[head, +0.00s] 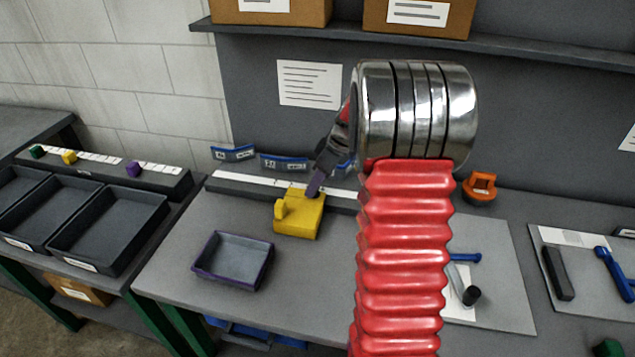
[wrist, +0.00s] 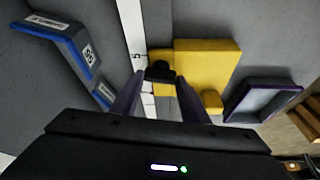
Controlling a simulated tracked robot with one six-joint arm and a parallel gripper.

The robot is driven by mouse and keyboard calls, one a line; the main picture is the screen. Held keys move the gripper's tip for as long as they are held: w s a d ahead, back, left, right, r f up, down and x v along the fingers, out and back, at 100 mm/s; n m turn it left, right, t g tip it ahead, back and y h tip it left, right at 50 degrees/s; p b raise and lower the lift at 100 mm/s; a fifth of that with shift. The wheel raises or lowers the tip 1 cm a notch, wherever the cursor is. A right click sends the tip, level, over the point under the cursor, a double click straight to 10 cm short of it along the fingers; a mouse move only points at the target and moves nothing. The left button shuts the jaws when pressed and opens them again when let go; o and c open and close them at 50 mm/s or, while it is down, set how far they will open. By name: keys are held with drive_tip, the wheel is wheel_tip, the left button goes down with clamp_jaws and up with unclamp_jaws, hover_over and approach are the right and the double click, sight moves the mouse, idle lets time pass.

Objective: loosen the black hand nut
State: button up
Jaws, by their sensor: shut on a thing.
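The black hand nut (wrist: 160,71) shows in the wrist view between my fingertips, at the edge of the yellow block. The yellow block (wrist: 208,62) also shows in the head view (head: 295,222), standing on the grey bench beside a white-marked strip. My gripper (wrist: 161,78) has two purple fingers, one on each side of the nut, shut on it. In the head view my gripper (head: 314,187) reaches down to the top of the yellow block. There the nut is mostly hidden by the fingers.
A purple-rimmed tray (head: 228,283) lies in front of the block on the bench (head: 180,265). Blue labelled holders (head: 283,162) stand behind. An orange part (head: 479,187) and a board with tools (head: 505,275) are at right.

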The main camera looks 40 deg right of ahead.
drive_tip(key=shift+d+n+g+y, duration=0.1)
drive_tip(key=shift+n+g+y, duration=0.25)
drive_tip(key=shift+n, duration=0.75)
drive_tip(key=o, duration=1.1)
drive_tip(key=shift+c, duration=0.2)
drive_tip(key=v, duration=1.3)
drive_tip(key=shift+r, duration=0.3)
drive_tip(key=shift+s+d, duration=0.1)
drive_tip(key=shift+s, duration=0.1)
